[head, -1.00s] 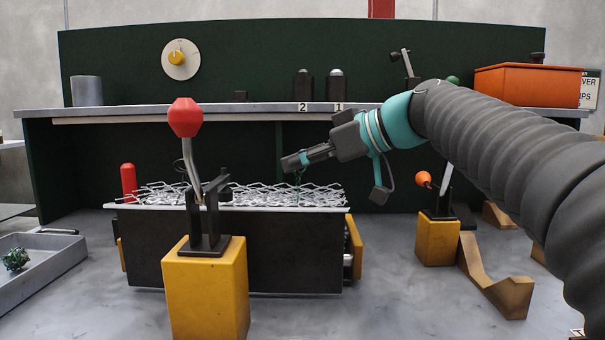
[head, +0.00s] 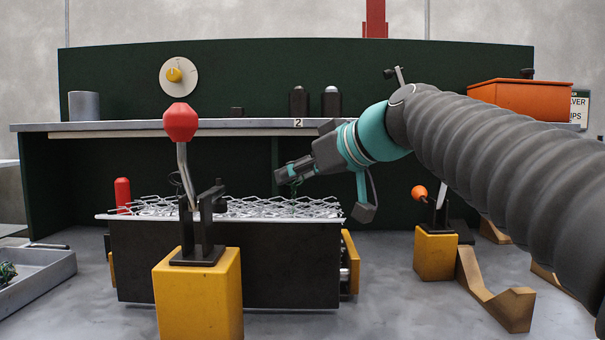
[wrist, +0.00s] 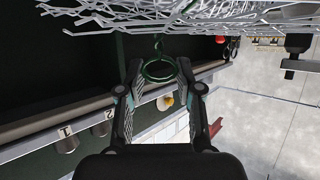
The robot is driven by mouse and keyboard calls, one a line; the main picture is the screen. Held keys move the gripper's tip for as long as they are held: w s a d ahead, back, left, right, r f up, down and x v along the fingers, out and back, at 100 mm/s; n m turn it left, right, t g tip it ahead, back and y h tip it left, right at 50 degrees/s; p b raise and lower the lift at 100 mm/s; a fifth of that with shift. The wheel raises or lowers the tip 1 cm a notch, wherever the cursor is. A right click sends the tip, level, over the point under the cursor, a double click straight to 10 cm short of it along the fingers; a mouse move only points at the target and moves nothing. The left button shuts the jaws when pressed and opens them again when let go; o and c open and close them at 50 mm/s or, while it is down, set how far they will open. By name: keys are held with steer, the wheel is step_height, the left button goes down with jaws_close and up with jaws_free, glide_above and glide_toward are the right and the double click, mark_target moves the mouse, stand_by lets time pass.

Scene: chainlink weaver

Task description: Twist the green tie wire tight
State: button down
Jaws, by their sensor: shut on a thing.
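The green tie wire (wrist: 159,70) shows in the wrist view as a loop with a thin twisted end reaching toward the mesh. My gripper (wrist: 158,82) is shut on the loop, with a finger at each side of it. In the head view my gripper (head: 283,176) is just above the right part of the silvery wire mesh (head: 255,208), and a bit of green wire (head: 295,187) hangs under its fingertips. The mesh lies on top of a dark box (head: 215,265). How tightly the wire grips the mesh cannot be told.
A red-knobbed lever (head: 181,122) on a yellow block stands in front of the box. An orange-knobbed lever (head: 419,193) stands to the right. A grey tray (head: 45,277) holds a green bundle (head: 6,274) at left. A shelf (head: 110,126) runs behind.

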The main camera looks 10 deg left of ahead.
steer(key=c, duration=0.8)
jaws_free()
steer(key=shift+o, duration=0.2)
steer(key=v, duration=1.2)
